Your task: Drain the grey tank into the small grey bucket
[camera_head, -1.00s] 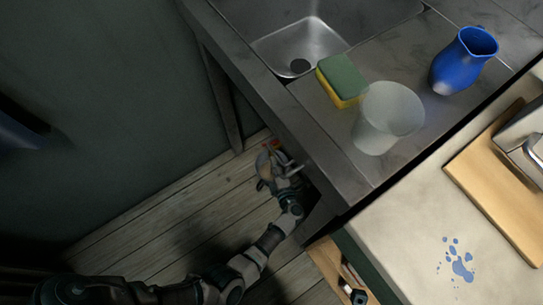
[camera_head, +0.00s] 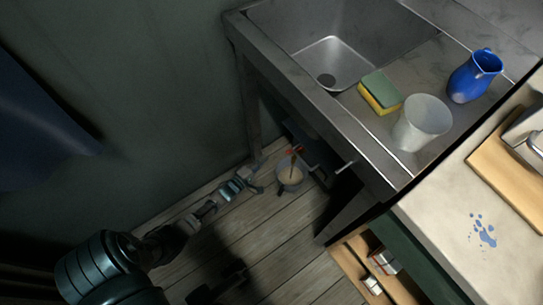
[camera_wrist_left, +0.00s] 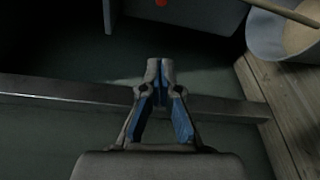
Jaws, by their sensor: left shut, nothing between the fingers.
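The small grey bucket (camera_head: 283,185) stands on the floor below the sink counter. It holds tan contents and a thin brown stick leans in it. It also shows at the upper right of the left wrist view (camera_wrist_left: 262,42). The grey tank (camera_wrist_left: 190,12) is partly seen at the top of that view; in the head view it is mostly hidden in shadow under the counter. A small red part (camera_head: 296,149) shows above the bucket. My left gripper (camera_head: 258,184) is shut and empty, just left of the bucket and apart from it (camera_wrist_left: 160,66). My right gripper is out of view.
A metal sink (camera_head: 335,62) is in the counter above. A sponge (camera_head: 380,92), a translucent cup (camera_head: 421,122) and a blue jug (camera_head: 474,76) stand on it. A table leg (camera_head: 250,110) and rail (camera_wrist_left: 60,90) are near my left gripper. The plank floor (camera_head: 260,235) in front is open.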

